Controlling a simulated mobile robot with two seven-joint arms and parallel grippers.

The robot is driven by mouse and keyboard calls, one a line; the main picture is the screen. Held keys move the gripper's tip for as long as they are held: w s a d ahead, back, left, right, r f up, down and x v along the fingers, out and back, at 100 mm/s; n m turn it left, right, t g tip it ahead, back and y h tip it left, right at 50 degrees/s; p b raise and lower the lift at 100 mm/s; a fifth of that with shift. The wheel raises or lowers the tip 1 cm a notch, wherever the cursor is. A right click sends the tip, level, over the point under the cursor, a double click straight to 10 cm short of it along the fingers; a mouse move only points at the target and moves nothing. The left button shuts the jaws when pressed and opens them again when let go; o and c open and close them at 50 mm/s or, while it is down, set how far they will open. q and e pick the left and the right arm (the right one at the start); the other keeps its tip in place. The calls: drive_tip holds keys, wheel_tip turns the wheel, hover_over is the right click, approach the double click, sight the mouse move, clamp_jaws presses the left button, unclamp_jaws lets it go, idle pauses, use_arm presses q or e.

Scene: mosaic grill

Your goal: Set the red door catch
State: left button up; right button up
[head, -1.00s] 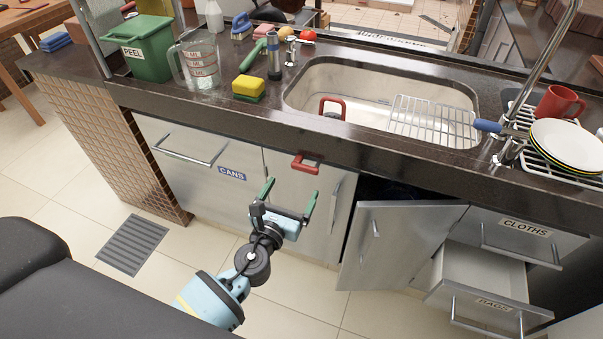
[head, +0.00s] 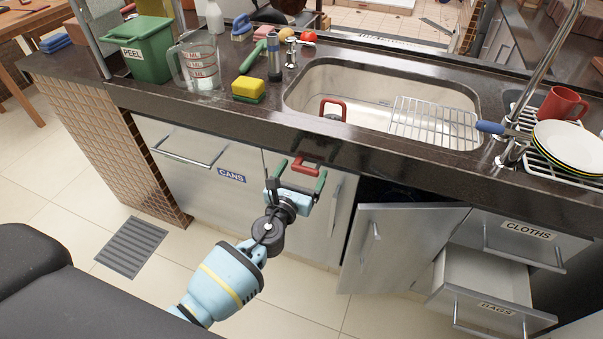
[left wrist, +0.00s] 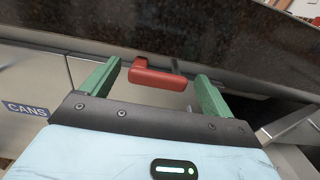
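The red door catch (head: 305,166) sits at the top of the cabinet door, just under the dark counter edge. In the left wrist view the catch (left wrist: 157,76) shows as a red bar with a bent end, between and beyond my fingertips. My left gripper (head: 302,170) is open, its two green fingers spread on either side of the catch. In the left wrist view the open gripper (left wrist: 157,78) seems not to touch the catch. My right gripper is not in view.
The dark counter edge (head: 230,125) overhangs the doors just above the gripper. To the right a cabinet door (head: 400,245) stands ajar and a BAGS drawer (head: 485,280) is pulled out. The CANS drawer front (head: 200,175) is at left.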

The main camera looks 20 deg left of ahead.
use_arm(q)
drive_tip(key=c, duration=0.8)
drive_tip(key=shift+f, duration=0.15)
drive_tip(key=n, duration=0.1)
drive_tip(key=f+n+b, duration=0.1)
drive_tip(key=shift+a+n+b, duration=0.1)
drive_tip(key=shift+n+b, duration=0.2)
drive_tip(key=shift+n, duration=0.1)
drive_tip(key=shift+d+f+n+b, duration=0.4)
drive_tip(key=shift+n+b, duration=0.55)
drive_tip(key=shift+n, duration=1.6)
drive_tip(key=shift+d+f+n+b, duration=0.35)
drive_tip(key=shift+n+b, duration=0.6)
drive_tip(key=shift+n, duration=1.55)
drive_tip(key=shift+d+f+n+b, duration=0.2)
drive_tip(key=shift+f+n+b, duration=0.55)
drive_tip(key=shift+n, duration=1.8)
drive_tip(key=shift+r, duration=0.2)
drive_tip(key=o, duration=1)
